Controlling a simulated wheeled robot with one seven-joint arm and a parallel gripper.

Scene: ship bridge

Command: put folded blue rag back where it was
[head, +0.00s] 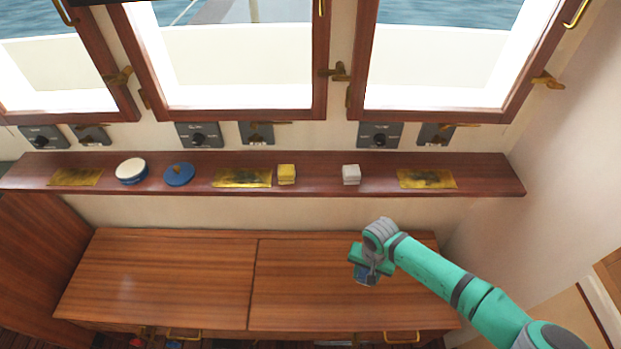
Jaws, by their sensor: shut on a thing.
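My gripper (366,276) is at the end of the green arm, above the right half of the wooden cabinet top. It points down and is shut on a small dark blue thing, which I take for the folded blue rag (362,279); the fingers hide most of it. On the wooden shelf (320,183) behind, a folded yellow rag (286,174) and a folded white rag (351,174) lie apart, with bare shelf between them. My gripper is nearer than the shelf and below it in the picture, about under the white rag.
Brass plates (427,179) lie along the shelf. A white-topped blue round tin (131,170) and a blue disc with a knob (179,174) sit left of the yellow rag. The cabinet top (160,280) is otherwise clear. Windows and switch panels (380,136) are behind the shelf.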

